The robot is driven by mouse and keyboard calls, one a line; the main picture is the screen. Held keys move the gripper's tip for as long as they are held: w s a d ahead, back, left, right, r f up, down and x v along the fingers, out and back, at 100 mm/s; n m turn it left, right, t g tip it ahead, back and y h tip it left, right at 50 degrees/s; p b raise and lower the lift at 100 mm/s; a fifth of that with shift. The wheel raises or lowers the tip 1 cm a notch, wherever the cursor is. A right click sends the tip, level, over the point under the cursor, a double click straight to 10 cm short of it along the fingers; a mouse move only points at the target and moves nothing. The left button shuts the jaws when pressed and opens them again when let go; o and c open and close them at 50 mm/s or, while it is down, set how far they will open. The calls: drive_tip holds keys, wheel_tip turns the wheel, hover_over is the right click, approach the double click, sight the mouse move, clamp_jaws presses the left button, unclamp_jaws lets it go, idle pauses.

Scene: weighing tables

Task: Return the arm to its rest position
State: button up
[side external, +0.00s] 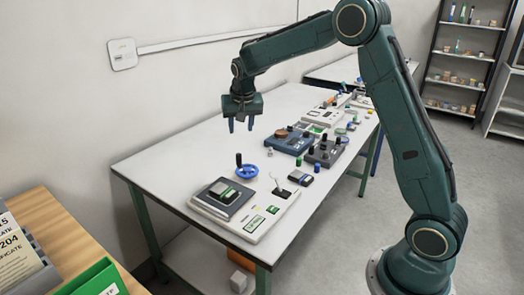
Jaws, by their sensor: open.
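My gripper (241,125) hangs above the white weighing table (160,165), pointing down. Its two blue-grey fingers are apart with nothing between them. My arm rises from its base at the lower right, bends at the top and reaches over to the left. The gripper appears above the tabletop and touches nothing.
A scale with a dark pan (224,198) sits at the table's near end. A blue handwheel (247,171), dark blue device (288,143) and dark block with black knobs (323,152) stand behind it. The table's left side is clear.

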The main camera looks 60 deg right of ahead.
drive_tip(key=s+a+r+n+y, duration=0.1)
drive_tip(key=s+a+r, duration=0.25)
drive_tip(key=s, duration=0.25)
drive_tip(key=s+a+r+n+t, duration=0.1)
drive_tip(key=s+a+r+n, duration=0.1)
drive_tip(key=s+r, duration=0.3)
drive_tip(key=s+a+r+n+y, duration=0.1)
drive_tip(key=s+a+r, duration=0.2)
drive_tip(key=s, duration=0.4)
drive_tip(key=s+a+f+n, duration=0.1)
drive_tip(key=s+a+n, duration=0.1)
drive_tip(key=s, duration=0.7)
drive_tip(key=s+a+f+n+t+y, duration=0.1)
drive_tip(key=s+a+f+n, duration=0.1)
drive_tip(key=s, duration=0.7)
drive_tip(key=shift+a, duration=0.7)
drive_tip(key=shift+f, duration=0.1)
